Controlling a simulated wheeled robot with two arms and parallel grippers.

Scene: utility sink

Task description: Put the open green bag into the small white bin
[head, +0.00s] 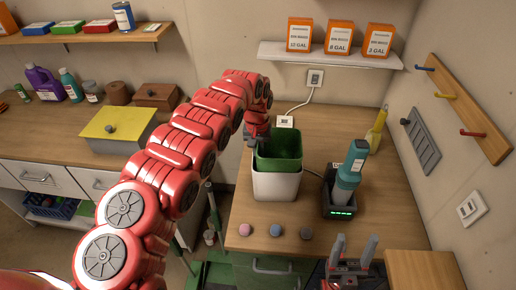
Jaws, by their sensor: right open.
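The green bag (281,150) stands open at the top of the small white bin (276,187). Its upper part shows above the bin's rim, and its lower part is hidden inside or behind the bin wall. My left gripper (252,141) is at the bag's upper left edge, pointing down. Its fingers are small and partly hidden, so I cannot tell whether they grip the bag. My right gripper (355,242) is open and empty at the bottom, in front of the counter, with its two grey fingers pointing up.
A teal bottle device (350,170) stands in a black dock right of the bin. Several small round pucks (275,230) lie in front of the bin. A yellow bottle (377,130) stands at the back right. Orange boxes (338,38) sit on the wall shelf above.

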